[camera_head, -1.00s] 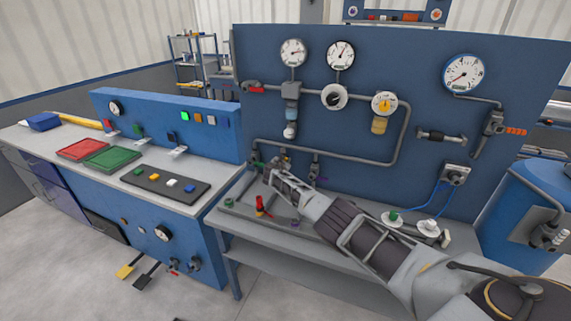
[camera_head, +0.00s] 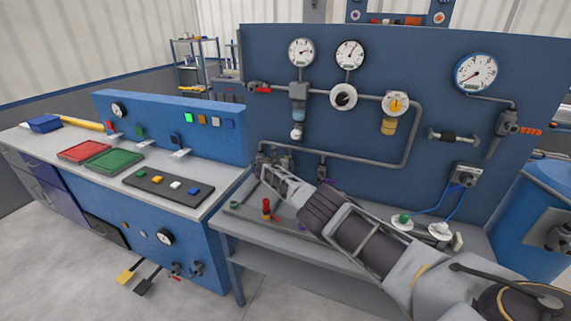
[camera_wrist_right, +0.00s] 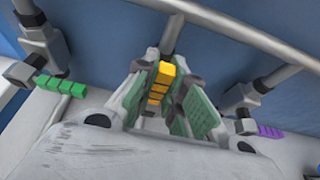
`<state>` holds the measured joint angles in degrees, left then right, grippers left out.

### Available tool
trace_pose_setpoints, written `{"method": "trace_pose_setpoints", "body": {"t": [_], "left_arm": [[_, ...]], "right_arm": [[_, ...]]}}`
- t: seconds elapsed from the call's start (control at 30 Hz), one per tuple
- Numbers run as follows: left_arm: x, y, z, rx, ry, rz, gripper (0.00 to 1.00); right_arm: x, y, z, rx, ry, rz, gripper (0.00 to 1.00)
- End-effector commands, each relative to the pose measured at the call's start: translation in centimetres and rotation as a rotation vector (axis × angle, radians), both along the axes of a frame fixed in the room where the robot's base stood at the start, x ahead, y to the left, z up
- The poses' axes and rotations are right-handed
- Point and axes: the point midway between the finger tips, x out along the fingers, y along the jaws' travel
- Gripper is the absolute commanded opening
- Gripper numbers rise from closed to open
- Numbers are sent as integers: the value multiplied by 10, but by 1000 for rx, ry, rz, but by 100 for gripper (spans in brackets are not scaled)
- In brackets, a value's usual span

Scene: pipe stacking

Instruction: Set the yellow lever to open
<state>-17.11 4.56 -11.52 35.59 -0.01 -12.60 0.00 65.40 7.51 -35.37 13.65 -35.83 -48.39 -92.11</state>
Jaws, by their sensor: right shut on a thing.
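The yellow lever (camera_wrist_right: 160,83) shows in the right wrist view as a row of yellow blocks below a vertical pipe. My right gripper (camera_wrist_right: 168,84) has its green-padded fingers on both sides of it and is shut on it. In the head view my right gripper (camera_head: 265,168) is at the row of valves low on the blue panel, where it hides the yellow lever. A green lever (camera_wrist_right: 62,86) is left of the fingers and a purple lever (camera_wrist_right: 270,131) is to the right, both apart from them. My left gripper is not in view.
Grey pipes (camera_wrist_right: 255,32) run close above and beside the fingers. A red-handled valve (camera_head: 266,209) stands on the bench (camera_head: 250,228) below my right arm. Gauges (camera_head: 301,52) are higher on the panel (camera_head: 270,130). A console (camera_head: 180,125) stands to the left.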

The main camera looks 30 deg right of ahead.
Motion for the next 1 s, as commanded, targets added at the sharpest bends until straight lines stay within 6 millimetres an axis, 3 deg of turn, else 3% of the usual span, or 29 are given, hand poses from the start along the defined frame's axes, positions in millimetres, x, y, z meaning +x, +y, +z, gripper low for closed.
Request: {"method": "trace_pose_setpoints", "body": {"t": [0.43,0.47,0.63,1.0], "left_arm": [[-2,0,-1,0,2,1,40],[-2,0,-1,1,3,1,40],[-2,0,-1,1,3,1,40],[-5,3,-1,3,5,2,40]], "right_arm": [[-1,0,-1,-7,10,2,0],[-1,0,-1,-7,10,2,14],[0,0,-1,-7,9,1,35],[0,0,0,-6,7,2,35]]}}
